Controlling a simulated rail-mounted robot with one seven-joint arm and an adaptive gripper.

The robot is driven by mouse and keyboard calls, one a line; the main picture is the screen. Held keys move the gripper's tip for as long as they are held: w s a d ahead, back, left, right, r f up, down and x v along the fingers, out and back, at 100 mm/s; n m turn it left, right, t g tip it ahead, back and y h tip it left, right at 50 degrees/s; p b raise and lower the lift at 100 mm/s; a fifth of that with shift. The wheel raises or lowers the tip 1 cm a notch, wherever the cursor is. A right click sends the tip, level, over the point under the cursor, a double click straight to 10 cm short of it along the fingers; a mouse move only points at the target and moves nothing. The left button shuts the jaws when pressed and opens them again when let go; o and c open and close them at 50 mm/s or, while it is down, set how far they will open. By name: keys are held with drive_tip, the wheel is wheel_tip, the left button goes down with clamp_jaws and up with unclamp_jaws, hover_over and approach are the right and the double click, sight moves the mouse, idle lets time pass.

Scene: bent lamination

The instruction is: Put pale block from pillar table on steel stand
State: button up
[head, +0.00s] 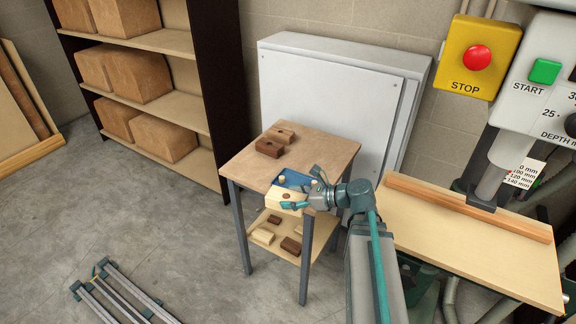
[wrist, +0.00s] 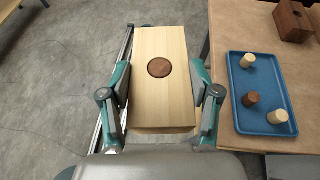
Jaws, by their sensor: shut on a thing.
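The pale block (head: 284,198) is a light wood block with a dark round plug in its top face. It also fills the middle of the wrist view (wrist: 158,105). My gripper (wrist: 160,78) is shut on it, one finger on each long side. In the head view my gripper (head: 306,198) holds the block by the front of the small wooden table (head: 325,150). The wrist view shows the block over floor, left of the table edge. A low steel frame with parallel rails (head: 118,292), likely the steel stand, is on the floor at lower left.
A blue tray (wrist: 240,112) with pale and dark pegs lies on the table. Dark brown blocks (head: 270,148) sit behind it. The lower shelf (head: 270,236) holds pale and dark blocks. The machine bench (head: 460,240) stands at right. Floor between table and steel frame is clear.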

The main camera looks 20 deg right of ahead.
drive_tip(key=w+d+r+m+t+h+b, duration=0.15)
drive_tip(key=w+d+b, duration=0.25)
drive_tip(key=w+d, duration=0.7)
drive_tip(key=w+d+r+b, duration=0.2)
drive_tip(key=w+d+b, duration=0.2)
drive_tip(key=w+d, duration=0.75)
drive_tip(key=p, duration=0.5)
hover_over(323, 158)
drive_tip(key=shift+s+f, duration=0.1)
drive_tip(key=shift+f, duration=5)
drive_tip(key=shift+f+p, duration=0.5)
drive_tip(key=shift+f, duration=1.15)
drive_tip(key=shift+f, duration=0.2)
drive_tip(key=o, duration=1.3)
